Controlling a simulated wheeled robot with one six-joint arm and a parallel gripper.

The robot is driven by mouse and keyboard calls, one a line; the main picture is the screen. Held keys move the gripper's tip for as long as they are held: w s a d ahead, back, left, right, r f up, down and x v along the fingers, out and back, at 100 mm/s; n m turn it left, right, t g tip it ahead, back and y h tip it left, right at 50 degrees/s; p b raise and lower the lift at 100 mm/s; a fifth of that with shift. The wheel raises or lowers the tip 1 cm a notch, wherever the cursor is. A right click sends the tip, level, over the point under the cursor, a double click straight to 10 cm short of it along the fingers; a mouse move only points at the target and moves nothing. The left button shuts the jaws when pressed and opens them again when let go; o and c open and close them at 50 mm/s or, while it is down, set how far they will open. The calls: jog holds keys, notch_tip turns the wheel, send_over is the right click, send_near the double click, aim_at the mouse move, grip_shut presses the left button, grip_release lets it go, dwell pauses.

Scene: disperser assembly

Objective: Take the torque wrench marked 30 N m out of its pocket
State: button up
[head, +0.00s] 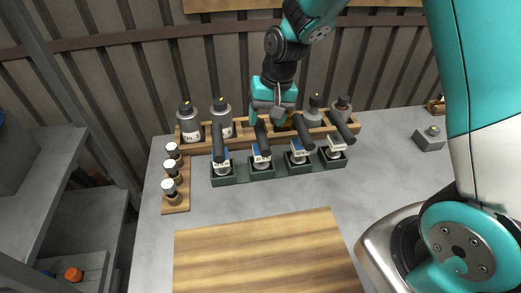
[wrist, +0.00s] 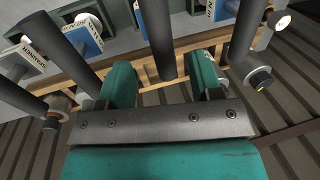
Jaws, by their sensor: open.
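Several torque wrenches with dark handles stand tilted in a row of dark green pockets (head: 237,178). One wrench (head: 262,140) is left of the middle, another (head: 299,145) right of it, and others (head: 219,145) (head: 342,130) are at the ends. Their labels are too small to read surely, so I cannot tell which is marked 30 N m. My gripper (head: 272,118) is at the handle tops, near the two middle wrenches. In the wrist view, my gripper (wrist: 160,66) is open, with one dark handle (wrist: 158,30) between its teal fingers, apparently clear of both.
Behind the wrenches, a wooden rack (head: 243,133) holds grey bottles (head: 221,118). A small wooden rack (head: 176,207) with white-capped jars is at left. A wooden board (head: 255,255) lies in front. A grey block (head: 428,140) is at right. Neighbouring handles (wrist: 80,60) flank my fingers.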

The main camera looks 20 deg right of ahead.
aim_at(262, 132)
jog(key=shift+a+f+p, duration=0.2)
jog(key=shift+f+p, duration=0.1)
jog(key=shift+f, duration=0.65)
jog(key=shift+a+f+p, duration=0.25)
jog(key=shift+f+p, duration=0.05)
jog(key=shift+f, duration=0.7)
jog(key=shift+a+f+p, duration=0.2)
jog(key=shift+f+p, duration=0.1)
jog(key=shift+f, duration=0.65)
grip_shut()
